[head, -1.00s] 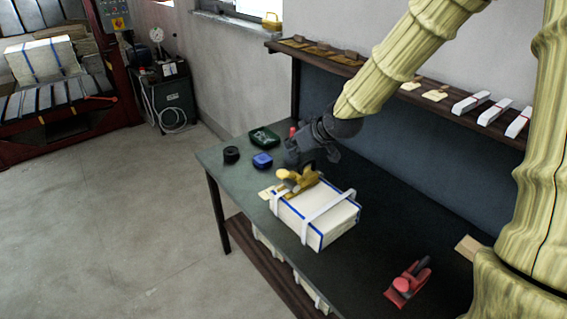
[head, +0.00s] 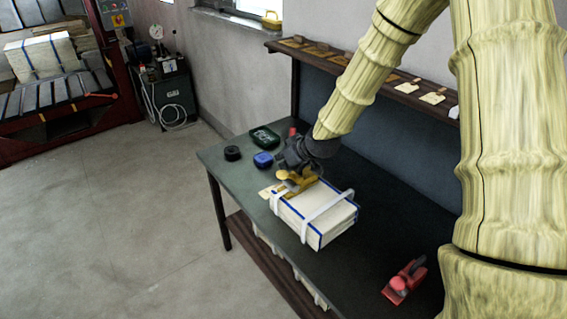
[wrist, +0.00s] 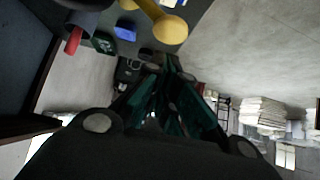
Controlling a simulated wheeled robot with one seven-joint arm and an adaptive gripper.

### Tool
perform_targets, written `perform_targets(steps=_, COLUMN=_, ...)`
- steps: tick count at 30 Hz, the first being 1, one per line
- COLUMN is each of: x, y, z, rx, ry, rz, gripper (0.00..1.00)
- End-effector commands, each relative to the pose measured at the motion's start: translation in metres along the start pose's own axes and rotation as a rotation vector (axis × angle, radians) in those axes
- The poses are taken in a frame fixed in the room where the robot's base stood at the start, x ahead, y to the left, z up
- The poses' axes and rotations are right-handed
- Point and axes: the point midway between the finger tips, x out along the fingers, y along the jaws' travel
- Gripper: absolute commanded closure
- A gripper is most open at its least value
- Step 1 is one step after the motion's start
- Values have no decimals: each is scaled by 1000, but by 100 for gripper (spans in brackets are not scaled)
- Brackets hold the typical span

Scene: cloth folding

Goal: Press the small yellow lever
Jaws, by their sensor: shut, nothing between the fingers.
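The yellow strapping tool (head: 296,186) sits on top of a white strapped bundle (head: 318,212) on the dark table. In the wrist view its yellow lever (wrist: 160,20) ends in a round knob and shows at the top edge, beyond my fingers. My gripper (head: 287,176) is shut and empty, low over the tool and overlapping it in the head view. In the wrist view the shut gripper (wrist: 170,70) points up the picture, a little below the knob. I cannot tell whether the fingers touch the lever; the gripper hides part of the tool.
On the table (head: 368,250) lie a black roll (head: 232,153), a blue box (head: 263,160) and a green case (head: 264,138) near the far left corner. A red tool (head: 404,282) lies at the front right. A shelf (head: 330,57) runs behind along the wall.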

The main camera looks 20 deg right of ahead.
Motion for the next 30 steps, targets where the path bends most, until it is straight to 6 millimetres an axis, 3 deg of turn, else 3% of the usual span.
perform_targets(steps=9, x=13, y=0, z=13, rx=-1, ry=-1, rz=0, gripper=100)
perform_targets(steps=30, x=16, y=-1, z=16, rx=-12, ry=0, rz=11, gripper=100)
